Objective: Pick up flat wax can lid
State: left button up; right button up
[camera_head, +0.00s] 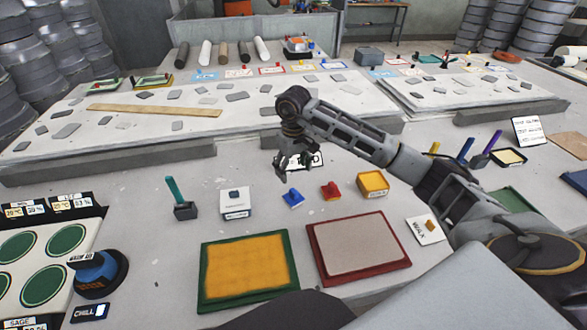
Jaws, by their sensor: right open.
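I cannot clearly identify a flat wax can lid. A card marked WAX (420,231) lies at the right of the near table with a small orange piece on it. A yellow-orange square box (373,184) stands further back. My right gripper (290,168) hangs open and pointing down above the table, left of the yellow box and behind the small blue piece (293,198). My left gripper is not in view.
A green-framed yellow panel (204,295) and a red-framed grey panel (399,261) lie in front. A red piece (331,190), a teal-handled tool (180,199) and a blue-topped device (95,271) stand around. Long grey slabs (60,170) rise behind. Table between pieces is bare.

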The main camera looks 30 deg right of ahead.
aim_at(426, 229)
jog(key=z, duration=1.6)
